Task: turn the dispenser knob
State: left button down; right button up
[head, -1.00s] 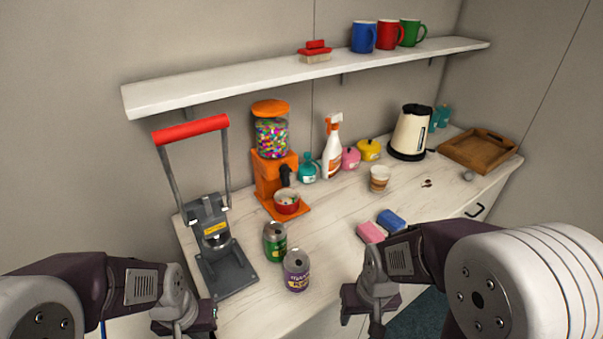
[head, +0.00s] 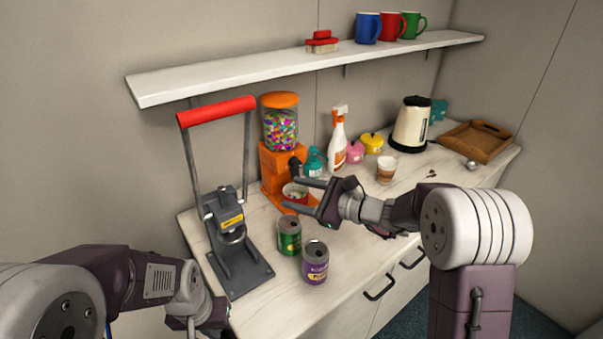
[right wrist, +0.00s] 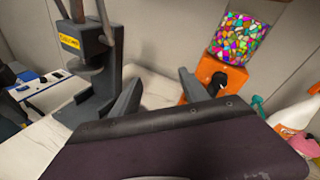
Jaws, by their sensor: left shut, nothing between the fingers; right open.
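The orange dispenser (head: 272,170) with a globe of colored candies stands against the back wall. Its black knob (head: 295,166) is on the front face and also shows in the right wrist view (right wrist: 217,83). A small red bowl (head: 298,190) sits at its base, partly hidden by my right gripper. My right gripper (head: 291,194) is open and empty, its fingers pointing left in front of the dispenser, just below the knob in the picture. I cannot tell whether it touches anything. My left gripper (head: 212,316) is shut and empty at the lower left, partly out of frame.
A green can (head: 289,238) and a purple can (head: 315,264) stand in front of the dispenser. A grey press (head: 238,260) with a red handle is to the left. A spray bottle (head: 338,142), paper cup (head: 387,170) and kettle (head: 411,125) stand to the right. A shelf (head: 300,67) runs above.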

aim_at(298, 165)
jog(key=w+d+f+m+t+h+b, duration=0.1)
jog(key=w+d+f+m+t+h, duration=0.1)
jog(key=w+d+m+t, duration=0.45)
jog(key=shift+n+g, duration=0.55)
jog(key=shift+g, duration=0.2)
jog(key=x, duration=0.6)
jog(key=w+d+p+x, duration=0.1)
jog(key=x, duration=0.3)
jog(key=shift+d+f, duration=0.15)
pick_arm(q)
jog(key=shift+f, duration=0.4)
pick_arm(e)
grip_shut()
